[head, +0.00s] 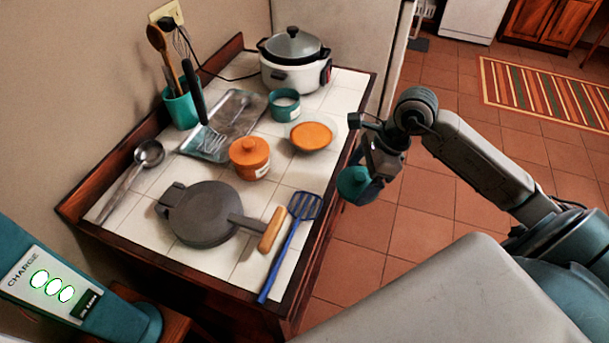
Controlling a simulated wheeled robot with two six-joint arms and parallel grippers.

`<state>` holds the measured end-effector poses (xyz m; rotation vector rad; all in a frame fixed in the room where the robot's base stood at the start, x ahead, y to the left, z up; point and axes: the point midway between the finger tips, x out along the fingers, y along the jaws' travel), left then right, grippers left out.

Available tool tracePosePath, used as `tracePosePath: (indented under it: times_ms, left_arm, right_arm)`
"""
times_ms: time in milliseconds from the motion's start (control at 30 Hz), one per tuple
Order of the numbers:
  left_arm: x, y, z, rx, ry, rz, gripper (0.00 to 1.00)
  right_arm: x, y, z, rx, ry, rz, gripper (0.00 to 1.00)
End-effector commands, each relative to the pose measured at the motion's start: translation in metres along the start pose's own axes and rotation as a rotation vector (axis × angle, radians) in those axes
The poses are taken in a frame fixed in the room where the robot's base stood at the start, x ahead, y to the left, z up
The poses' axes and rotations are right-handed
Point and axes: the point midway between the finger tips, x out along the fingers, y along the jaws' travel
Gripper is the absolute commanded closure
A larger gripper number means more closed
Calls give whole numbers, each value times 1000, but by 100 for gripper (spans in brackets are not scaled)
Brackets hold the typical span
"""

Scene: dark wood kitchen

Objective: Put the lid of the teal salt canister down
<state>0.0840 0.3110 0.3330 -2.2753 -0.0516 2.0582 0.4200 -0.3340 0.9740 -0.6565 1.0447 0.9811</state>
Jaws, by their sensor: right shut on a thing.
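The teal salt canister (284,104) stands open on the white tiled counter (333,98), with white contents showing inside. Its teal lid (352,183) is held by my right gripper (366,180). The gripper is shut on the lid, which appears tilted. In the picture the lid lies over the counter's right edge and the floor beyond; its exact height above the counter cannot be told. My left gripper is not in view.
An orange lidded canister (250,160), an orange-filled dish (312,137), a blue slotted spatula (290,240), a grey press pan (203,213) and a ladle (133,178) crowd the counter. A slow cooker (294,62) stands at the back. Bare tile shows right of the orange canister.

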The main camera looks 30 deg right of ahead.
Motion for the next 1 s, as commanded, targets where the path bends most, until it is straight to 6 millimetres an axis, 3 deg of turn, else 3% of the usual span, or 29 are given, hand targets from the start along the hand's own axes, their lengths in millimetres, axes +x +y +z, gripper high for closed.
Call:
tracePosePath:
  times_ms: [1000]
  left_arm:
    - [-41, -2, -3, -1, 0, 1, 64]
  right_arm:
    - [50, -34, 98, 1, -2, 3, 34]
